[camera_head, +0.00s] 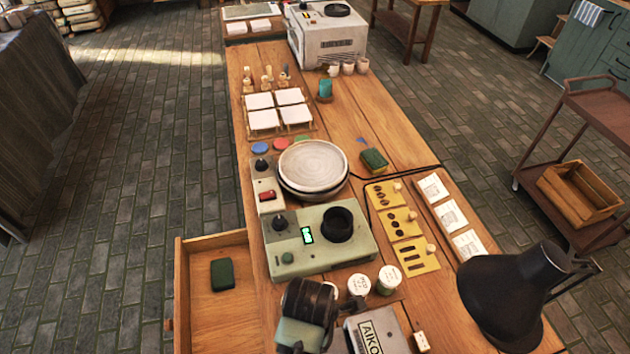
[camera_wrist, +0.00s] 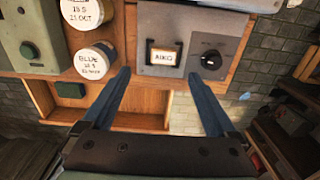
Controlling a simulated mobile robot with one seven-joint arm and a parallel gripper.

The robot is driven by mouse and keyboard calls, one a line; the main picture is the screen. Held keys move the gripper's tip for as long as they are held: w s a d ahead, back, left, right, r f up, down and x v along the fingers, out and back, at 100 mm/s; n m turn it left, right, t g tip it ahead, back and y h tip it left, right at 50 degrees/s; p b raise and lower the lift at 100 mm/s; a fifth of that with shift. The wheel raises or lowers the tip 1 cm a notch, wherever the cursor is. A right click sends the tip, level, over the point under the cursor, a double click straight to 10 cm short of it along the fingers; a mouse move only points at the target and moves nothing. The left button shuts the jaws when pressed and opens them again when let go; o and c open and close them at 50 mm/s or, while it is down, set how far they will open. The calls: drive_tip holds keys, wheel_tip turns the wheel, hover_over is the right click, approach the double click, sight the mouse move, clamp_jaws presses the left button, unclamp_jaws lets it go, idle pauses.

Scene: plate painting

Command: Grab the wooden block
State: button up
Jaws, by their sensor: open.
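I cannot pick out the wooden block with certainty. A small brown block-like piece with a pale top (camera_head: 421,342) stands right of the grey AIKO box (camera_head: 378,334) in the head view, too small to tell its material. My gripper (camera_wrist: 160,76) is open and empty in the wrist view, its two dark blue fingers apart. The fingers point toward the table's edge and the grey AIKO box (camera_wrist: 215,30), which has a label and a black dial. In the head view my fingertips cannot be made out.
Two labelled jars (camera_head: 388,279) stand by the green device (camera_head: 318,245). An open drawer (camera_head: 245,318) holds a dark green block (camera_head: 222,274). A black lamp (camera_head: 515,295) stands at the right. Stacked plates (camera_head: 313,163) and white tiles (camera_head: 264,119) sit further back.

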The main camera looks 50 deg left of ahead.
wheel_tip(320, 180, down, 3)
drive_tip(key=shift+f, duration=0.2)
drive_tip(key=shift+s+d+f, duration=0.15)
drive_tip(key=shift+f, duration=1.2)
drive_tip(key=shift+s+d+f, duration=0.1)
drive_tip(key=shift+d+f, duration=0.05)
drive_tip(key=shift+f, duration=1.15)
clamp_jaws()
drive_tip(key=shift+r, duration=0.15)
